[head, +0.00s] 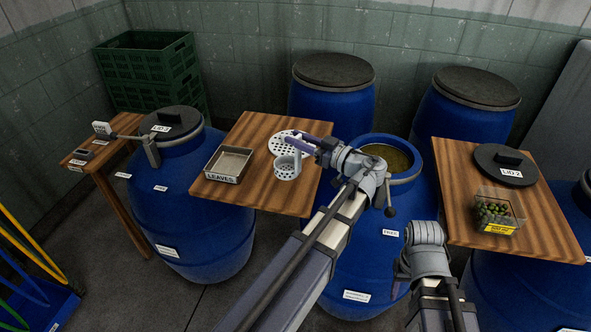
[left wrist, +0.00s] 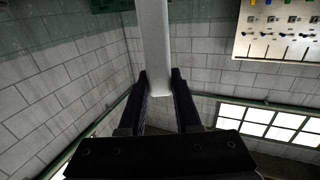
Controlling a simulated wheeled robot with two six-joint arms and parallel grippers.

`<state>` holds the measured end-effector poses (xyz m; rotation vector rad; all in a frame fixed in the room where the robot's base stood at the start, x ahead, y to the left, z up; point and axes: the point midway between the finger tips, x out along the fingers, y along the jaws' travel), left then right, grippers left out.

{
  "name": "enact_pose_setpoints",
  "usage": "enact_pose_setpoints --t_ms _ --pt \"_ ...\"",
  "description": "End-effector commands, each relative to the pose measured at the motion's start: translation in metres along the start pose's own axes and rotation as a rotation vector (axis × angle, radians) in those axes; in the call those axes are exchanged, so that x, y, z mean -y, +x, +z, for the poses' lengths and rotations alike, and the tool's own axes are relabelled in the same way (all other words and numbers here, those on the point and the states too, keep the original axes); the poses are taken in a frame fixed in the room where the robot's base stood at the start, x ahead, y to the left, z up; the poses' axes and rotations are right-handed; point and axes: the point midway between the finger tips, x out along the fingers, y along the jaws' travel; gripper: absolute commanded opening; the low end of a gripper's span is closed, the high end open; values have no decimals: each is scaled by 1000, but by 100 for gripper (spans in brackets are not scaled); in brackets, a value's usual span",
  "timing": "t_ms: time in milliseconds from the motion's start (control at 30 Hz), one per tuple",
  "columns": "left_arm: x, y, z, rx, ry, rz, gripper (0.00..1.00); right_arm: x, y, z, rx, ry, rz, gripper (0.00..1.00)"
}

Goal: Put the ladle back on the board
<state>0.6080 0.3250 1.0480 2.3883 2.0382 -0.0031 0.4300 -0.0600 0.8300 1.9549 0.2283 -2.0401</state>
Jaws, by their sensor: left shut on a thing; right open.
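The ladle (head: 287,169) is a pale perforated cup with a handle. In the head view its cup appears over the middle wooden board (head: 246,134), in front of a white perforated disc (head: 283,137). I cannot tell whether the cup touches the board. My left gripper (head: 305,142) is shut on the handle, close to the disc and over the board's right part. In the left wrist view a pale grey bar, the handle (left wrist: 155,45), runs up from between the left fingers (left wrist: 159,88). My right arm shows at the lower right; its fingers are not visible.
A tray marked LEAVES (head: 229,164) lies on the board's left part. An open blue barrel (head: 352,235) stands right of the board. A right board (head: 455,185) carries a black lid (head: 505,165) and a box of olives (head: 495,213). Green crates (head: 148,70) stand behind left.

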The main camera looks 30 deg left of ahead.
Motion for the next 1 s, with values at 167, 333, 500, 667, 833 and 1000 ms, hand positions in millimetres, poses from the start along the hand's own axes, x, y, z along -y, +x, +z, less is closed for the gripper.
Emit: enact_pose_setpoints --t_ms 167,333,500,667,833,1000 --pt "0 0 32 0 0 0 0 3 32 -2 0 0 0 49" --pt "0 0 32 0 0 1 0 3 32 -2 0 -1 0 49" --pt "0 0 42 0 0 1 0 4 41 -2 0 -1 0 49" --pt "0 0 62 0 0 0 0 6 62 -4 0 -1 0 49" --pt "0 0 71 0 0 0 0 7 71 -4 0 -1 0 49" --pt "0 0 68 0 0 0 0 7 68 -4 0 -1 0 49"
